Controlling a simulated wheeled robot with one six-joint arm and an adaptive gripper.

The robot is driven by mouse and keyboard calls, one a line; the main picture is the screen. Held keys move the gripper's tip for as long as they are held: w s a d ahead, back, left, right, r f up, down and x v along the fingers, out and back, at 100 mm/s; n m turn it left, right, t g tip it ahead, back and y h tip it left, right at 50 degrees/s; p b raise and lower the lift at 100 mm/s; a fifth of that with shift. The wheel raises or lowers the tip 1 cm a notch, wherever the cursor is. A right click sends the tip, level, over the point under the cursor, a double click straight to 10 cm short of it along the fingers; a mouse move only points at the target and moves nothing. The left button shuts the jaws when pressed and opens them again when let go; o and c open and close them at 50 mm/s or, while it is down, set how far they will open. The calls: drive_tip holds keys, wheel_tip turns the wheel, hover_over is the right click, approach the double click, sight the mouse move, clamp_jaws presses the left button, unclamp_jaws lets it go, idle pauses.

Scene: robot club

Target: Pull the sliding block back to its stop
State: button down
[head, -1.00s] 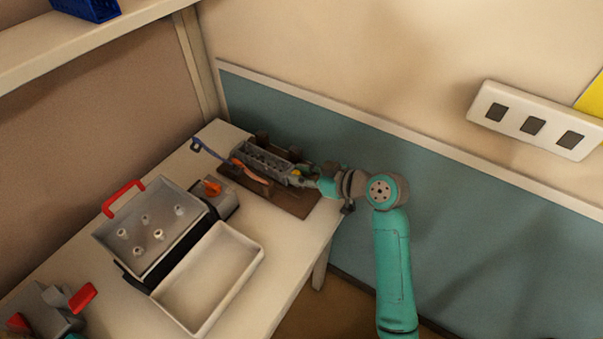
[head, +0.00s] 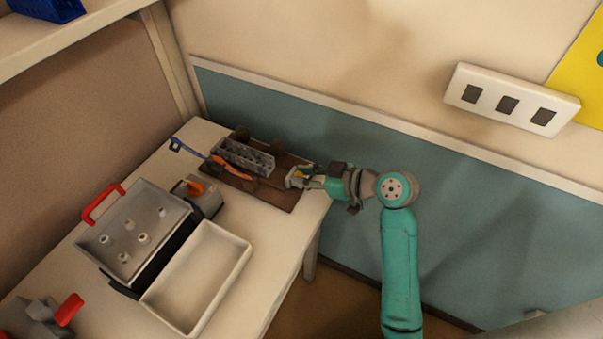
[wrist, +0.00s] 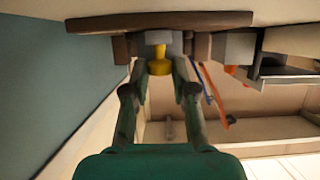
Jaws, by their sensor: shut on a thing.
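The sliding block (head: 295,180) is a small grey block at the right end of a dark brown board (head: 273,195) in the head view. A clear gap separates it from the long grey slotted housing (head: 243,157) on the same board. In the wrist view the grey block (wrist: 160,39) shows at top centre, with a yellow knob (wrist: 160,61) on its near side. My gripper (head: 306,176) is at the block's right side. In the wrist view its fingertips (wrist: 160,68) flank the yellow knob and are shut on it. Whether the block touches a stop is hidden.
A grey box with an orange knob (head: 197,190), an open case with a red handle (head: 130,235) and an empty white tray (head: 200,275) stand in front. A wall rises behind the table.

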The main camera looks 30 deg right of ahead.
drive_tip(key=c, duration=1)
unclamp_jaws()
drive_tip(key=shift+s+d, duration=0.15)
drive_tip(key=v, duration=1.2)
